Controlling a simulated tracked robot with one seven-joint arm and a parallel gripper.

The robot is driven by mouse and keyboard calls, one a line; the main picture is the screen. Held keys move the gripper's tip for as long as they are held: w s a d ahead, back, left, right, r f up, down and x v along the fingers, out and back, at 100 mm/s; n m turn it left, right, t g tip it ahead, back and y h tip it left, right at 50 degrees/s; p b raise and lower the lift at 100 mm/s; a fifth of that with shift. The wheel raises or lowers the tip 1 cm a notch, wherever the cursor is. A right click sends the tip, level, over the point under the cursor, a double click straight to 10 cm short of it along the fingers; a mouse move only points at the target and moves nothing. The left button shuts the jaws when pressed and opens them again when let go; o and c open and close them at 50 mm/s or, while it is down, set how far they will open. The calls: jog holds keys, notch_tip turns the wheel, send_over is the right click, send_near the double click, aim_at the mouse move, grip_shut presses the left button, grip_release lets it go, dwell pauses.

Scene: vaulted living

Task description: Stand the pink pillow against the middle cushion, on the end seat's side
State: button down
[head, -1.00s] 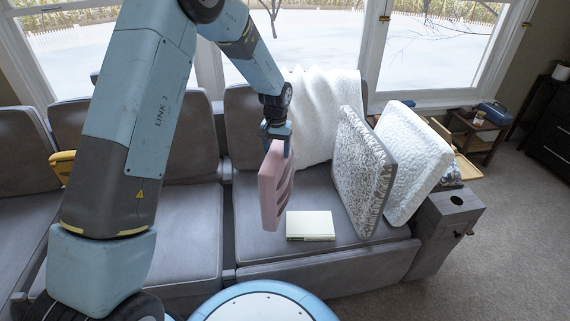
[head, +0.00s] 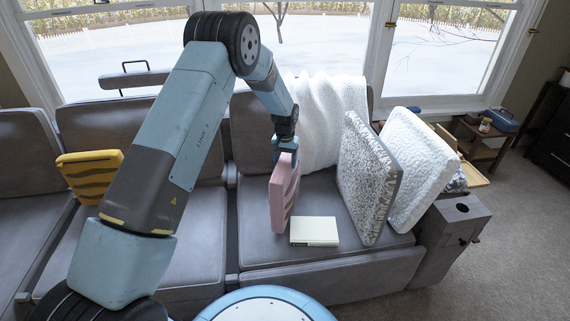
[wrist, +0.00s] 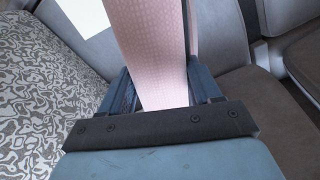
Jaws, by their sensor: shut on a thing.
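The pink pillow (head: 283,193) hangs upright from my gripper (head: 285,150) above the end seat (head: 262,240), left of a pale book. In the wrist view the pink pillow (wrist: 155,50) sits between the fingers of my gripper (wrist: 165,92), which is shut on its top edge. I cannot tell whether its lower edge touches the seat. The middle seat's back cushion (head: 205,120) is partly behind my arm. The pillow stands apart from the patterned grey pillow (head: 365,180), which leans at the right.
The book (head: 314,231) lies on the end seat. A white pillow (head: 418,170) leans beside the patterned one near the armrest (head: 455,225). A white blanket (head: 325,115) drapes over the end seat's back. A yellow striped pillow (head: 90,175) stands on the left.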

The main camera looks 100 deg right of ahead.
jog(key=shift+f, duration=0.6)
jog(key=shift+c, duration=1.1)
grip_release()
jog(key=shift+f, duration=0.15)
notch_tip(320, 180, up, 12)
jog(key=shift+r, duration=0.1)
